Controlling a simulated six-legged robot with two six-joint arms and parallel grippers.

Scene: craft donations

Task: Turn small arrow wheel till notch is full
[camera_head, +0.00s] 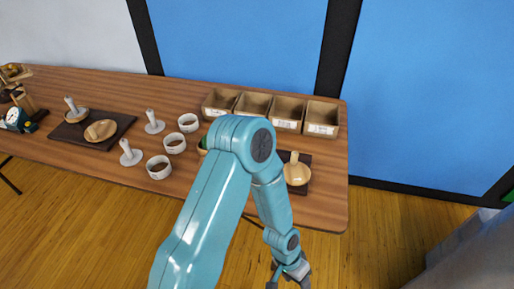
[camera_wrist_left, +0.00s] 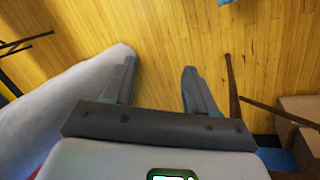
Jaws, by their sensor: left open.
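I cannot make out an arrow or a notch. A round pale wooden piece with an upright handle (camera_head: 296,174) sits on a dark board (camera_head: 304,189) at the table's right end, partly behind my arm. Another round wooden piece (camera_head: 100,130) lies on a dark board (camera_head: 118,120) at the left, with a pale-handled piece (camera_head: 74,108) beside it. My left gripper (camera_head: 289,283) hangs beyond the table's front edge, below the right board and apart from it. In the left wrist view its two fingers (camera_wrist_left: 158,85) are spread and empty above the floor. My right gripper is out of view.
Several white rings (camera_head: 159,167) and pale handled stamps (camera_head: 131,153) stand mid-table. A small white-faced dial (camera_head: 14,116) is at far left. A brown box (camera_wrist_left: 299,117) shows in the left wrist view.

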